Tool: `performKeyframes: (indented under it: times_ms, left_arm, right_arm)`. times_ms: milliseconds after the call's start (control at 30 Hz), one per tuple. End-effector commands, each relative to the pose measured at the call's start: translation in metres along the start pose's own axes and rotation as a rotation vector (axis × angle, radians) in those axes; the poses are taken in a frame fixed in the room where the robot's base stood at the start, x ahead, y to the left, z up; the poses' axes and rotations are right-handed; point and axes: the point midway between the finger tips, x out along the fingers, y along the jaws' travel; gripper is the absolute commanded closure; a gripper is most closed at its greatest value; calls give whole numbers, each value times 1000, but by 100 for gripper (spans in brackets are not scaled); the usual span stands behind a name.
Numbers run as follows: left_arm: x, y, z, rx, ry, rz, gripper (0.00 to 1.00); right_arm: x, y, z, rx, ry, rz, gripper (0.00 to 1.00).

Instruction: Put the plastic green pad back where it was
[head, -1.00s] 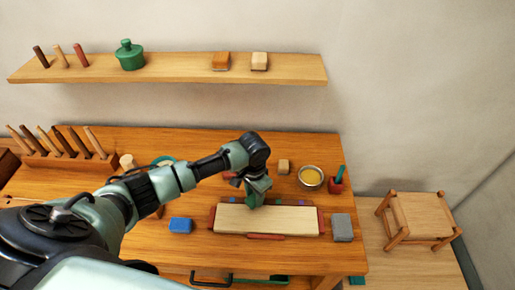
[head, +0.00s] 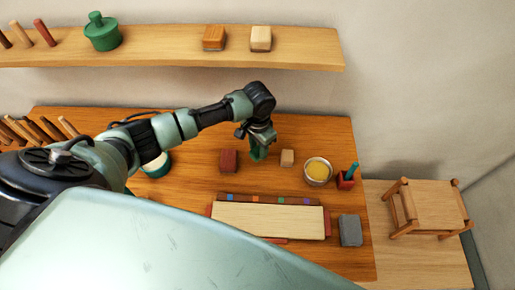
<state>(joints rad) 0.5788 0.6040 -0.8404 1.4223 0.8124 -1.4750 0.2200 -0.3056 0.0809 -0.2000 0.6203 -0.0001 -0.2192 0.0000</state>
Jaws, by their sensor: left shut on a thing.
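My left gripper (head: 259,140) comes in from the left and points down over the workbench. It is shut on the green pad (head: 258,153), which shows just below its fingers. The pad is between a dark red block (head: 228,160) on the left and a small pale wooden block (head: 287,158) on the right, behind the long pale board (head: 268,220). I cannot tell whether the pad touches the bench top. My right gripper is not in view.
A bowl of yellow stuff (head: 318,171), a red holder (head: 345,180) and a grey block (head: 350,230) stand on the right. A strip with coloured squares (head: 266,199) lies along the board. A shelf (head: 180,48) hangs behind. A stool (head: 426,205) stands right.

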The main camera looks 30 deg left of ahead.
Motion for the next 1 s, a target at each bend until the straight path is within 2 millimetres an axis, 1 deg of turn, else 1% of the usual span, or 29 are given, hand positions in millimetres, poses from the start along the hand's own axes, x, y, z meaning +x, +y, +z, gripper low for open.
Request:
performKeyframes:
  times_ms: [33,100,167,333,600,633,700,1000]
  left_arm:
    - [20,2,1,2,-3,0,97]
    - [29,4,0,3,-2,0,97]
    - [32,6,0,4,-1,-1,97]
    - [30,7,0,4,-2,-1,96]
    - [33,7,0,3,-3,0,97]
    - [33,7,0,3,-3,0,59]
    - [33,7,0,3,-3,0,42]
    - [32,7,0,3,-2,0,42]
  right_arm:
    - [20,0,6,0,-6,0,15]
    - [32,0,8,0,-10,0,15]
    - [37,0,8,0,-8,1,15]
    - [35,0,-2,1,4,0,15]
    - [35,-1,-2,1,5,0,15]
    - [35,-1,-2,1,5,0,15]
    - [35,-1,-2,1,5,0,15]
    - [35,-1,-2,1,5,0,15]
